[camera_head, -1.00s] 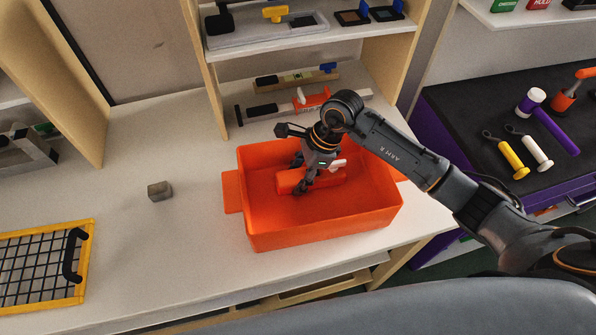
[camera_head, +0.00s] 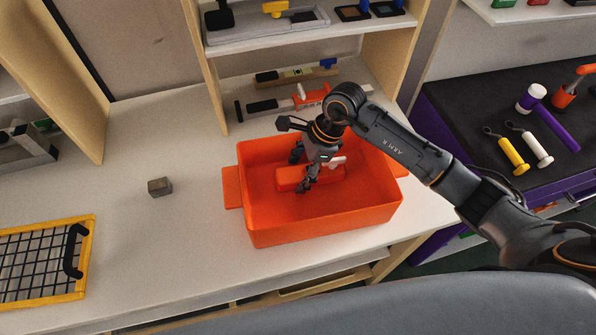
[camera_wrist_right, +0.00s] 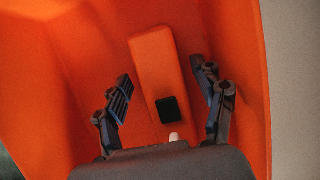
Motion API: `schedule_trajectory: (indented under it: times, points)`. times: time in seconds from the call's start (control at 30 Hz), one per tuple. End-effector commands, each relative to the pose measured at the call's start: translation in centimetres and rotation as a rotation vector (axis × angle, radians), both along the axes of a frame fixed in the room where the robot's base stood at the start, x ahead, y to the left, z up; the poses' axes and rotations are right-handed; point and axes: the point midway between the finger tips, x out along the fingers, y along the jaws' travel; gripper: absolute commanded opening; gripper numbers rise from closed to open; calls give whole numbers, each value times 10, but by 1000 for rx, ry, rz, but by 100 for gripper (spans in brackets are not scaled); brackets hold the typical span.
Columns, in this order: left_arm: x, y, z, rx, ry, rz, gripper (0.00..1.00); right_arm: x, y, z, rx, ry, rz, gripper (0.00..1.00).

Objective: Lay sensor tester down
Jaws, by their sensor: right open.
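The sensor tester appears to be the orange block with a dark square and a white tip; it lies on the floor of the orange bin (camera_head: 330,226). In the right wrist view the orange tester (camera_wrist_right: 155,68) lies lengthwise between my fingers, apart from both. In the head view my right gripper (camera_head: 304,180) reaches down into the bin over the tester (camera_head: 290,178) and partly hides it. My right gripper also shows in the right wrist view (camera_wrist_right: 168,100), open with its fingers spread. My left gripper is not in view.
The bin stands on a pale worktop. A grey cube (camera_head: 160,187) and a yellow-framed wire basket (camera_head: 45,258) lie to its left. Shelves stand behind. A dark bench (camera_head: 480,110) with mallets and other tools is at the right. The worktop around the cube is clear.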

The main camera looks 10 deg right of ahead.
Motion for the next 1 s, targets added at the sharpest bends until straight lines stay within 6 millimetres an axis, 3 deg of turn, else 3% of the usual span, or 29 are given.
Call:
schedule_trajectory:
  times: [0.3, 0.5, 0.7, 1.0]
  points:
    - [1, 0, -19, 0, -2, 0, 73, 1, -27, 61, -2, -8, 0, 69]
    - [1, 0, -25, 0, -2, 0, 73, 0, -38, 91, 0, -4, 0, 69]
    - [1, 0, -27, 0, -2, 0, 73, -2, -42, 102, -1, -1, 1, 69]
    - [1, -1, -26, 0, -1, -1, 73, -2, -42, 102, 0, -1, 1, 69]
